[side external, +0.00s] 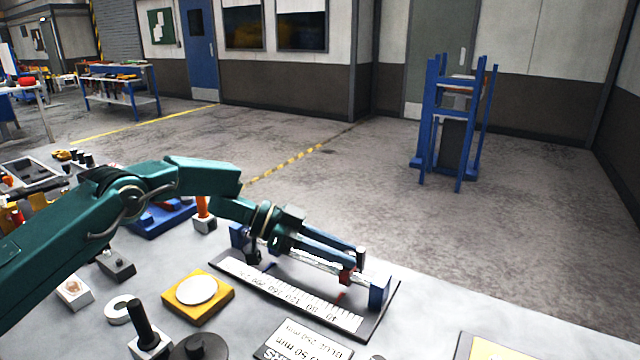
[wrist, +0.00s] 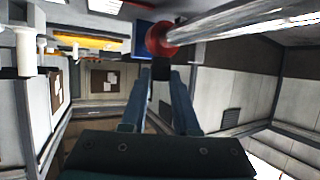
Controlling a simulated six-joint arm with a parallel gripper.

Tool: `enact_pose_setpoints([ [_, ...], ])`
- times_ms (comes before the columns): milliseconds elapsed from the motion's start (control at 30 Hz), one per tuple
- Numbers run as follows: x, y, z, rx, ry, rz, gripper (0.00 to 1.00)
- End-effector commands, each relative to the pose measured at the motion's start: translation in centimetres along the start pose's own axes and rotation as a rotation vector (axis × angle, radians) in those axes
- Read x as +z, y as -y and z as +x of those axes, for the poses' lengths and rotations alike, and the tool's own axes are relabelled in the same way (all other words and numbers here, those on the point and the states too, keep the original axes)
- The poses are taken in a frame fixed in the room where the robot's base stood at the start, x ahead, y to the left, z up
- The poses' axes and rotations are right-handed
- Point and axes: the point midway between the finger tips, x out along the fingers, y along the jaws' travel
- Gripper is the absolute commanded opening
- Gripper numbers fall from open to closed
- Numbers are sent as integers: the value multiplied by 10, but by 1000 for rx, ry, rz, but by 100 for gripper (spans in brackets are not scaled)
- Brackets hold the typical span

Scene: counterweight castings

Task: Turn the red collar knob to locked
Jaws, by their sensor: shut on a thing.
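A red collar (side external: 346,276) sits on a bright metal rod (side external: 318,264) near the rod's right end. In the wrist view the collar (wrist: 160,38) encircles the rod (wrist: 245,22) at top centre. My gripper (side external: 354,264) reaches along the rod, with its fingertips at the collar. In the wrist view, my gripper (wrist: 161,76) is shut on a small dark knob below the collar; the fingers hide most of it. The locked or unlocked marking cannot be read.
Blue end blocks hold the rod; the right one (side external: 380,292) is close to the collar. A numbered scale plate (side external: 285,293) lies in front. A yellow block with a white disc (side external: 198,292) and a black-handled piece (side external: 141,323) stand nearer. The bench behind the rod's right end is clear.

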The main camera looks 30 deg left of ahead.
Motion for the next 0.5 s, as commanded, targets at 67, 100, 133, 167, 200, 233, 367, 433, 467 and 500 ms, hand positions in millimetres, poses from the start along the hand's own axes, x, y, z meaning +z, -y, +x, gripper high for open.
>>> enact_pose_setpoints([
  [67, -2, 1, 0, 15, -6, 8, 0],
  [100, -2, 1, 0, 22, -6, 12, 0],
  [133, -2, 0, 0, 27, -6, 13, 0],
  [167, -2, 1, 0, 31, -6, 15, 0],
  [200, -2, 1, 0, 36, -6, 16, 0],
  [233, -2, 1, 0, 38, -6, 17, 0],
  [367, -3, 0, 0, 47, -7, 21, 0],
  [433, -3, 0, 0, 49, -8, 21, 0],
  [467, -3, 0, 0, 50, -8, 22, 0],
  [500, -3, 0, 0, 50, -8, 22, 0],
])
